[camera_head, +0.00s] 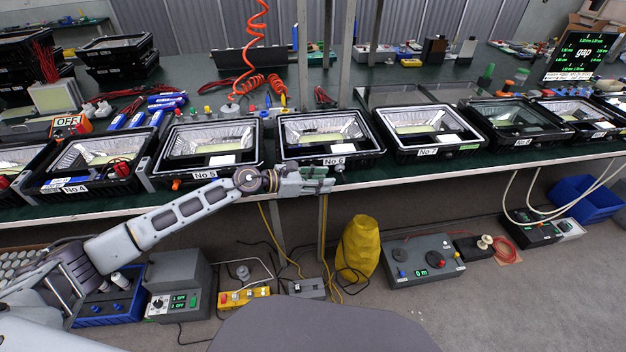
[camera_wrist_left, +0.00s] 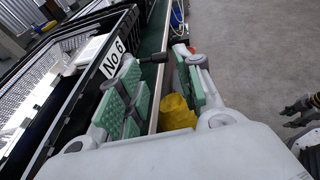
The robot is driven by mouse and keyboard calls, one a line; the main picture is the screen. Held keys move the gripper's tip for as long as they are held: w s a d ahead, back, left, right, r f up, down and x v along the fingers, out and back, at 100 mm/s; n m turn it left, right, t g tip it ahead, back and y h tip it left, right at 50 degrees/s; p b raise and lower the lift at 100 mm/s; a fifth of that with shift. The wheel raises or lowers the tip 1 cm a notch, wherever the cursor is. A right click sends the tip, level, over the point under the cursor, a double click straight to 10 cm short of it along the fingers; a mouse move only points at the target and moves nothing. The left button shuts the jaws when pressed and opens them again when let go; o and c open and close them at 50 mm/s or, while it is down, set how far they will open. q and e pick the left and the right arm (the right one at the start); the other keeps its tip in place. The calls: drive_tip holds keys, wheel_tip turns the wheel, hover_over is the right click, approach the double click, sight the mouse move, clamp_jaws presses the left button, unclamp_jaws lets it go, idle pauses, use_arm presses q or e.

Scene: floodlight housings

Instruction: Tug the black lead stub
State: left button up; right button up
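The housing No 6 (camera_head: 328,140) stands at the bench's front edge and fills the left of the left wrist view (camera_wrist_left: 75,85). A black stub (camera_wrist_left: 153,58) sticks out beside its labelled front, near the fingertips in the left wrist view. I take it for the lead stub; in the head view it is too small to make out. My left gripper (camera_head: 328,180) is in front of No 6, below its label. In the left wrist view its green-padded fingers (camera_wrist_left: 163,75) are apart, with the stub appearing between their tips. No contact is clear.
Housing No 5 (camera_head: 208,148) and housing No 7 (camera_head: 428,132) stand on either side along the green bench edge. A yellow bag (camera_head: 358,246) and a grey control box (camera_head: 421,260) are on the floor. A dark jointed part (camera_wrist_left: 298,108), possibly my right gripper, shows at the wrist view's right edge.

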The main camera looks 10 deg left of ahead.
sight(342, 179)
use_arm(q)
drive_tip(key=x, duration=0.3)
drive_tip(key=shift+w+d, duration=0.1)
drive_tip(key=shift+d, duration=0.05)
drive_tip(key=shift+x, duration=1.85)
drive_tip(key=shift+w+d+f, duration=0.2)
drive_tip(key=shift+d, duration=0.2)
use_arm(e)
drive_tip(key=shift+r, duration=0.3)
use_arm(q)
drive_tip(key=shift+c, duration=0.4)
use_arm(e)
drive_tip(key=shift+w, duration=0.15)
